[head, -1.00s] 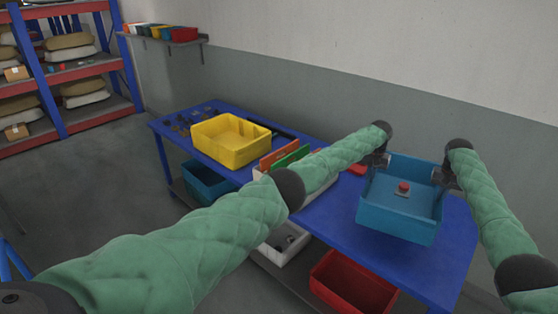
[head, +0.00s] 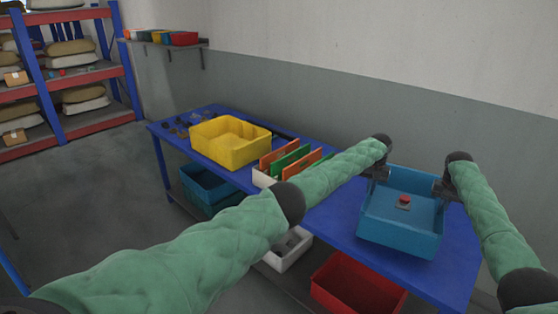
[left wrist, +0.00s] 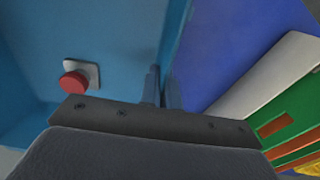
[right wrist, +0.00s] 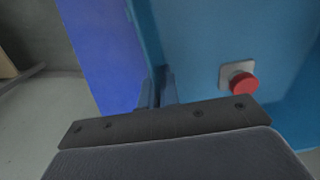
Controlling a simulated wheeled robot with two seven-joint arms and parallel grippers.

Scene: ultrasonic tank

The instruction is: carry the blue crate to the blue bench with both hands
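The blue crate (head: 402,237) is over the right end of the blue bench (head: 335,222); I cannot tell whether its base touches the top. It looks about level. A red button on a grey plate (head: 403,203) is inside it. My left gripper (head: 377,176) is shut on the crate's left wall; the left wrist view shows its fingers (left wrist: 161,88) on either side of that wall. My right gripper (head: 443,186) is shut on the right wall, and its fingers (right wrist: 157,88) straddle that wall in the right wrist view.
On the bench, left of the crate, are a white box with orange and green dividers (head: 291,155) and a yellow bin (head: 230,152). A red bin (head: 357,285) and dark blue bins (head: 205,185) are below. A wall (head: 400,100) runs behind; shelving (head: 65,110) stands far left.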

